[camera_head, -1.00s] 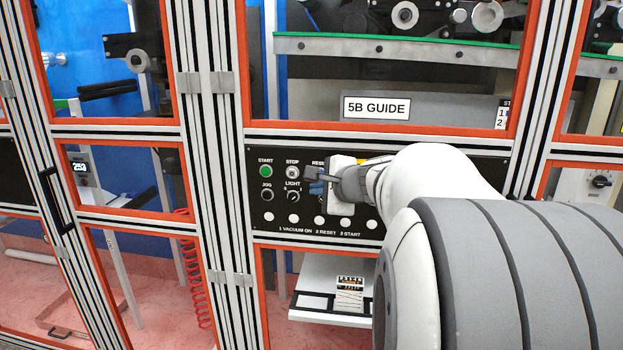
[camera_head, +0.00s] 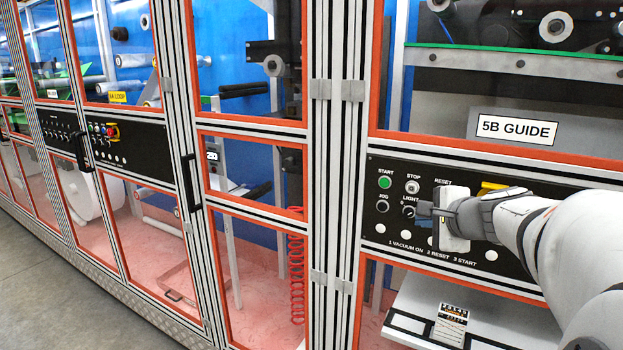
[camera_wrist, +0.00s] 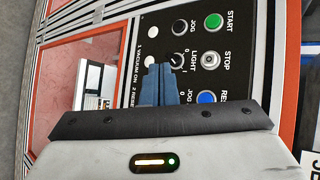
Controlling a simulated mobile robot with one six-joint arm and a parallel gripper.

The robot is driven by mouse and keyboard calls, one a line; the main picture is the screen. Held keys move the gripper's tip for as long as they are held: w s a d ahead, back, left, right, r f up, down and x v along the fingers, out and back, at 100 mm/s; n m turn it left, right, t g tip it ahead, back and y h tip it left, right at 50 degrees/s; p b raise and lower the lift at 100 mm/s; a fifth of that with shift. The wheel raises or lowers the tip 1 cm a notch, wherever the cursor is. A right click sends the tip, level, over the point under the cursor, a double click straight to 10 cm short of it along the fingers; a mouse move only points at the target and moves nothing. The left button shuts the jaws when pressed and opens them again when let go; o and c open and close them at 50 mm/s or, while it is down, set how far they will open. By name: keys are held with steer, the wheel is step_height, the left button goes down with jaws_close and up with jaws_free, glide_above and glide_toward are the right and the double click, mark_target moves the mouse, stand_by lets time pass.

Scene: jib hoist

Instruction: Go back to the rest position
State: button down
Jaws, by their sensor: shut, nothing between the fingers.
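My gripper (camera_head: 424,209) is in front of the black control panel (camera_head: 375,228) under the 5B GUIDE sign, at the right of the head view. Its blue fingers are together and empty. In the wrist view the fingertips (camera_wrist: 158,72) overlap the panel near the LIGHT knob (camera_wrist: 176,59); I cannot tell whether they touch it. The green START button (camera_head: 385,182), the STOP button (camera_head: 412,187) and the JOG knob (camera_head: 382,206) show left of and above the gripper. The blue RESET button (camera_wrist: 207,98) shows in the wrist view, but my gripper and arm hide that area in the head view.
A white shelf (camera_head: 405,322) with a small printed card (camera_head: 450,325) juts out below the panel. Framed glass doors with handles (camera_head: 189,182) line the machine to the left. Open grey floor (camera_head: 60,290) lies at the lower left.

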steer(key=s+a+f+n+g+y, duration=0.1)
steer(key=s+a+f+n+g, duration=0.1)
steer(key=s+a+n, duration=0.15)
steer(key=s+a+f+n+g, duration=0.1)
steer(key=s+a+f+n, duration=0.15)
steer(key=a, duration=0.25)
steer(key=s+a+f+n+g+h, duration=0.1)
steer(key=s+a+f+n+g, duration=0.1)
steer(key=s+f+n, duration=0.3)
steer(key=s+a+f+n+g+h, duration=0.2)
steer(key=s+f+n, duration=0.3)
steer(key=s, duration=0.6)
steer(key=shift+s+f+n+g, duration=0.25)
steer(key=shift+s+n+g, duration=0.15)
steer(key=shift+n+g, duration=0.6)
steer(key=c, duration=2.1)
jaws_free()
